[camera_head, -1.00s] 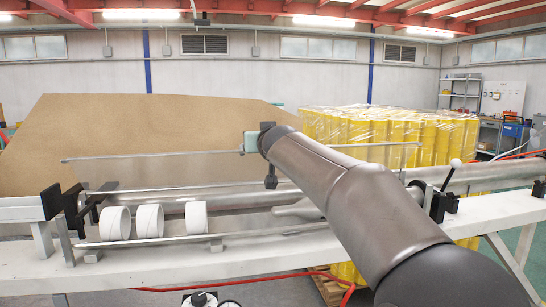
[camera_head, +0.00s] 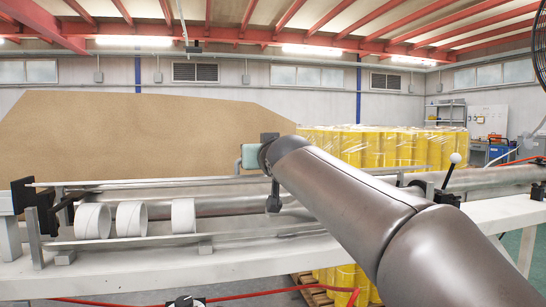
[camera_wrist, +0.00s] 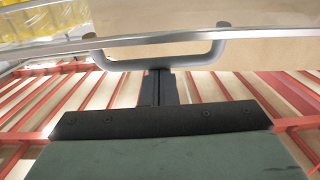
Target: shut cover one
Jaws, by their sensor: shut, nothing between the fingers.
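Cover one appears as a clear panel with a metal edge bar (camera_head: 110,183) running lengthwise above the machine's shafts in the head view. In the wrist view its metal edge (camera_wrist: 262,31) crosses the top, with a grey U-shaped handle (camera_wrist: 205,60) below it. My gripper (camera_wrist: 160,74) is shut and empty. Its dark fingers point at the middle of the handle, and their tips overlap it in the picture; I cannot tell if they touch.
Several white rolls, such as one at the left (camera_head: 93,221), sit in front of the lower shaft. A lever with a white knob (camera_head: 455,158) stands at the right. A large brown board (camera_head: 150,135) and wrapped yellow rolls (camera_head: 400,147) stand behind.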

